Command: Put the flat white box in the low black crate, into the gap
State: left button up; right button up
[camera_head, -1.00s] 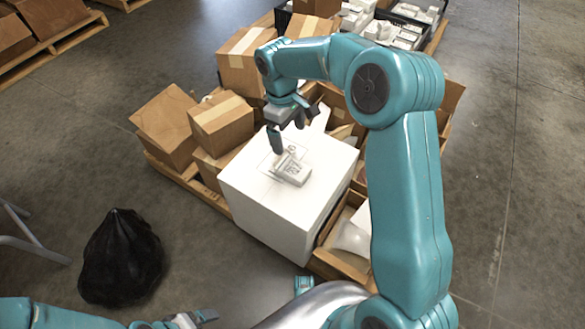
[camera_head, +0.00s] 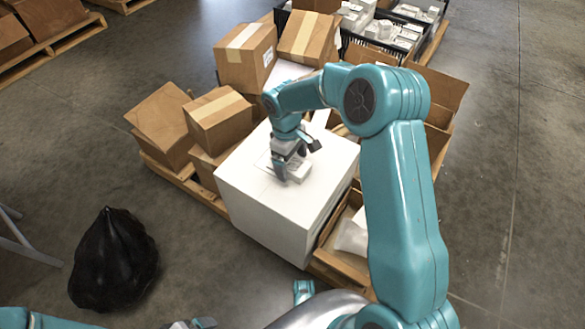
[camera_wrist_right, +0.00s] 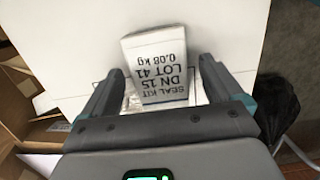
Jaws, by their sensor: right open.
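The flat white box (camera_head: 298,175) lies on top of a large white carton (camera_head: 262,195). In the right wrist view the small box (camera_wrist_right: 157,65) shows print reading "SEAL KIT DN 15 LOT 41 0.08 kg". My right gripper (camera_head: 293,160) is open just above it, and in the wrist view its fingers stand on either side of the box. I cannot tell whether they touch it. Black crates (camera_head: 352,40) with white boxes stand at the back; the gap cannot be made out. My left gripper (camera_head: 196,323) is only partly in view at the bottom edge.
Brown cartons (camera_head: 220,120) are stacked left of and behind the white carton on a wooden pallet (camera_head: 185,180). An open brown carton (camera_head: 335,262) stands at its right. A black bag (camera_head: 113,260) sits on the floor at left. The floor at right is clear.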

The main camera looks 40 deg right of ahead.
jog(key=c, duration=1.2)
jog(key=shift+o, duration=0.2)
jog(key=shift+r, duration=0.1)
